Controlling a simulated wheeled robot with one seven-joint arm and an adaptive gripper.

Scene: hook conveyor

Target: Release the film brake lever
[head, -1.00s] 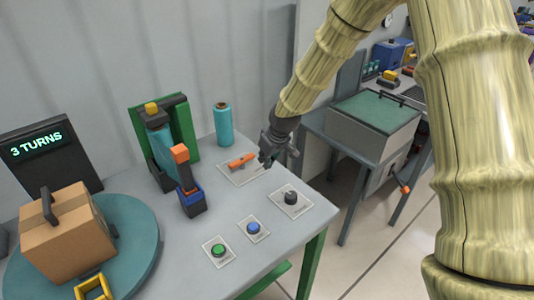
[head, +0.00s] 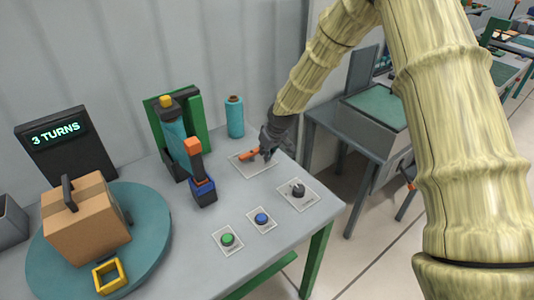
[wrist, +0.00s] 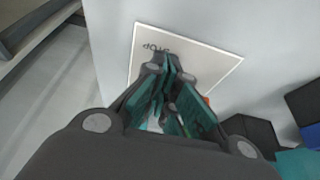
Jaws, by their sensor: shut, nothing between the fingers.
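The orange lever (head: 248,155) lies over a pale plate (head: 258,169) at the back of the grey table, with its handle pointing left. My gripper (head: 267,154) is low over the right end of the lever, close beside it or touching it; I cannot tell which. In the wrist view my gripper's fingers (wrist: 170,98) are shut and empty, over the plate (wrist: 205,60), which has STOP printed on it. Only a sliver of the orange lever (wrist: 207,100) shows there, past the right finger; the fingers hide the rest.
A teal film roll (head: 235,117) stands behind the plate. A green-backed wrapper unit (head: 187,130) with an orange-topped arm is to the left. A black knob (head: 298,189), a blue button (head: 262,218) and a green button (head: 227,239) are in front. A carton (head: 86,222) sits on the turntable (head: 150,257).

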